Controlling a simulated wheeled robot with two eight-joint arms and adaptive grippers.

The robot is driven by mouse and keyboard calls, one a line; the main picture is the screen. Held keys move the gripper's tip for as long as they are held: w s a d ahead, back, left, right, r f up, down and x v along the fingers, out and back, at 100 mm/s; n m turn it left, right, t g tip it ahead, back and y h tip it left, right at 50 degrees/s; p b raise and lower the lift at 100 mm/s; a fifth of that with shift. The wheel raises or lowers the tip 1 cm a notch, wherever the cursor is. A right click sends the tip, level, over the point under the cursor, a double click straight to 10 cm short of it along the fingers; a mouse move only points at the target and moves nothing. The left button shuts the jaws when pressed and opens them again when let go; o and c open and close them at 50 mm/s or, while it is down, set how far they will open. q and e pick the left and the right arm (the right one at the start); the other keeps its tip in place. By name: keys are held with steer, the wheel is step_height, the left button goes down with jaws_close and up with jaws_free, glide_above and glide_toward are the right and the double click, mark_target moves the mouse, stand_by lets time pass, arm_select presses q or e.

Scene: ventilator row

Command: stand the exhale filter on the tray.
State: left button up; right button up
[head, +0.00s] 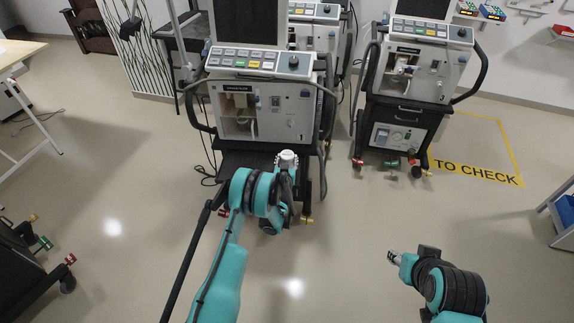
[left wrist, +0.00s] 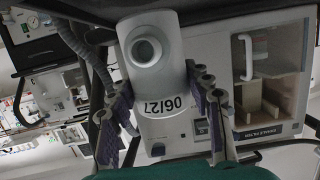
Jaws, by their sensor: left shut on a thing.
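A white cylindrical filter (left wrist: 158,62) with a round port and the printed mark 06/27 is between the fingers of my left gripper (left wrist: 162,98) in the left wrist view. The gripper is shut on it. In the head view the filter (head: 287,160) shows as a small white top above my left gripper (head: 285,178), in front of ventilator 1 (head: 270,100). The filter's lower part is hidden there. A compartment labelled exhale filter (left wrist: 270,72) shows on the ventilator. My right gripper (head: 395,257) is low at the right; its fingers are too small to judge. I cannot pick out a tray.
Another ventilator (head: 412,70) on a black cart stands at the right, by the yellow TO CHECK floor marking (head: 480,172). The middle floor is clear.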

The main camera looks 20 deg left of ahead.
arm_select(q)
steer(key=shift+f, duration=0.95)
steer(key=shift+r, duration=0.1)
steer(key=o, duration=1.1)
steer(key=shift+o, duration=0.2)
